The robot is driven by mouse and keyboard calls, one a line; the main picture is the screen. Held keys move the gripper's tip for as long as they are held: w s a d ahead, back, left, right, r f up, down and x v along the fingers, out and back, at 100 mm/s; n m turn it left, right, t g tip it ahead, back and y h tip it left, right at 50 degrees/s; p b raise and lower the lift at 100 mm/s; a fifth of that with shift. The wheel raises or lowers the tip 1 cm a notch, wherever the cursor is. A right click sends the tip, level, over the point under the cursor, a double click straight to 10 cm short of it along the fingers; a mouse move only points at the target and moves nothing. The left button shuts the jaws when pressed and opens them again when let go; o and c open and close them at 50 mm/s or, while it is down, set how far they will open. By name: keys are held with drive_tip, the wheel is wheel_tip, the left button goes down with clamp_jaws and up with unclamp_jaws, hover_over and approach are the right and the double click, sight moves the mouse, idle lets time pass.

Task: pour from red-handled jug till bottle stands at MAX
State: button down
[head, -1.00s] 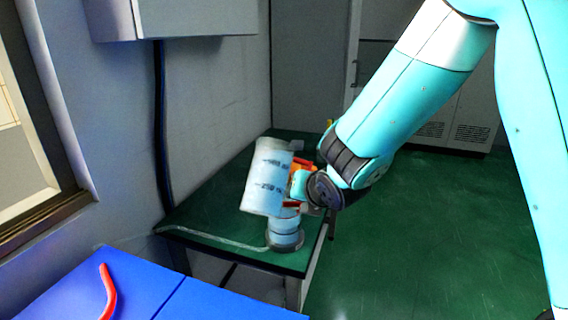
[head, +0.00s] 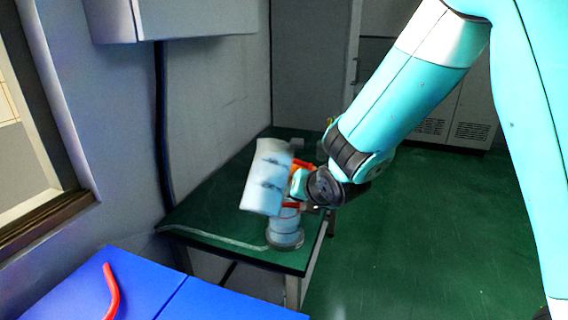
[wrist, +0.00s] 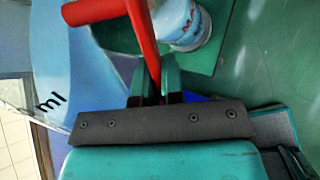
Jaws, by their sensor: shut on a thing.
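The white jug (head: 262,180) with dark volume marks is held tilted above the table in the head view. Its red handle (wrist: 142,40) runs between the fingers of my gripper (wrist: 154,84) in the wrist view, and the gripper is shut on it. The jug's wall (wrist: 45,70) with "ml" lettering fills the left of the wrist view. The bottle (head: 285,226) stands upright on a dark round base just below the jug; it also shows in the wrist view (wrist: 182,22). The jug hides the bottle's upper part. The liquid level and the MAX mark cannot be read.
The green table (head: 205,213) carries a pale hose (head: 215,238) leading to the bottle's base. Small items stand behind the jug. A blue surface (head: 150,290) with a red bent bar (head: 111,290) is at front left. Green floor (head: 420,240) is open at right.

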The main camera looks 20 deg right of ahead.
drive_tip(key=shift+s+a+r+m+g+y+p, duration=0.15)
drive_tip(key=shift+r+g+y+p, duration=0.2)
drive_tip(key=shift+p, duration=0.65)
drive_tip(key=shift+s+a+r+m+g+y+p, duration=0.1)
drive_tip(key=shift+s+r+m+g+p, duration=0.25)
drive_tip(key=shift+p, duration=0.6)
drive_tip(key=shift+w+a+r+g+y+p, duration=0.15)
drive_tip(key=shift+r+g+y+p, duration=0.25)
drive_tip(key=shift+p, duration=0.6)
idle(1.2)
drive_tip(key=shift+s+f+g+p, duration=0.2)
drive_tip(key=shift+g+p, duration=0.1)
drive_tip(key=shift+p, duration=0.1)
idle(1.0)
